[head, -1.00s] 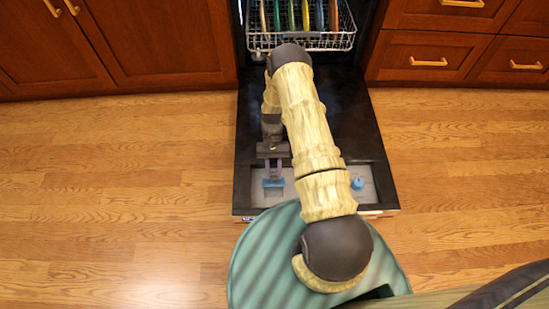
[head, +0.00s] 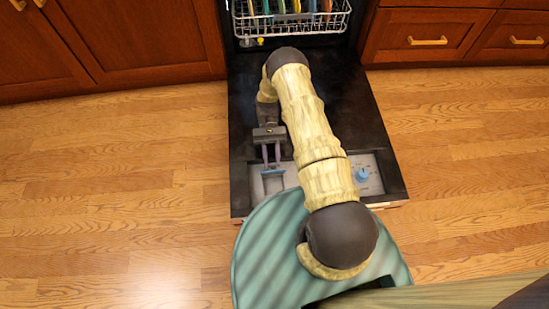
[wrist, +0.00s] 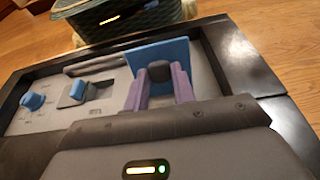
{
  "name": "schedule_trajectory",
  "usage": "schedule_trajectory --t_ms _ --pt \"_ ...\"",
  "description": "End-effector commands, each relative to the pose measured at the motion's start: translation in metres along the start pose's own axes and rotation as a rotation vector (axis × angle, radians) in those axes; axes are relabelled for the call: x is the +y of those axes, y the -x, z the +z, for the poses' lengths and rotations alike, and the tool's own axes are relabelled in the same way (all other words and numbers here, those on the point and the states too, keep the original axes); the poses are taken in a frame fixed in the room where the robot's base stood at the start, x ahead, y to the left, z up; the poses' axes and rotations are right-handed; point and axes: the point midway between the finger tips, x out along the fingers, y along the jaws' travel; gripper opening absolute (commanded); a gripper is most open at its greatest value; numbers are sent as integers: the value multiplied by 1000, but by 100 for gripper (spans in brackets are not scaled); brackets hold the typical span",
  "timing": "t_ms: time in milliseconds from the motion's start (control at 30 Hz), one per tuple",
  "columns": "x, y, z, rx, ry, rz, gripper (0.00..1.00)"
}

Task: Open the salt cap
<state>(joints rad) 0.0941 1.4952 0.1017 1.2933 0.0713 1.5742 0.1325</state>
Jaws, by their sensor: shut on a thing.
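The salt cap (wrist: 176,52) looks like a flat blue flap with a dark grip block (wrist: 159,71); no label is readable. In the wrist view it stands tilted up from the grey panel in the door. In the head view it is a thin blue strip (head: 273,172) at the fingertips. My gripper (head: 272,165) is over the left part of the panel. Its purple fingers (wrist: 160,85) are shut on the dark block, one on each side. The fingers and wrist hide the recess under the cap.
A blue round knob (head: 361,174) and a small blue square piece (wrist: 78,90) are on the same panel. The black dishwasher door (head: 345,110) lies open and flat. A dish rack (head: 330,22) stands behind it. Wooden floor on both sides is clear.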

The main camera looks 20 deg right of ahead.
Motion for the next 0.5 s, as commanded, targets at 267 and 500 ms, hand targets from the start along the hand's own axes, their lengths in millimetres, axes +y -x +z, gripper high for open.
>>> schedule_trajectory --t_ms 267,500 --pt "0 0 -1 4 0 5 0" --pt "0 0 -1 2 0 5 47"
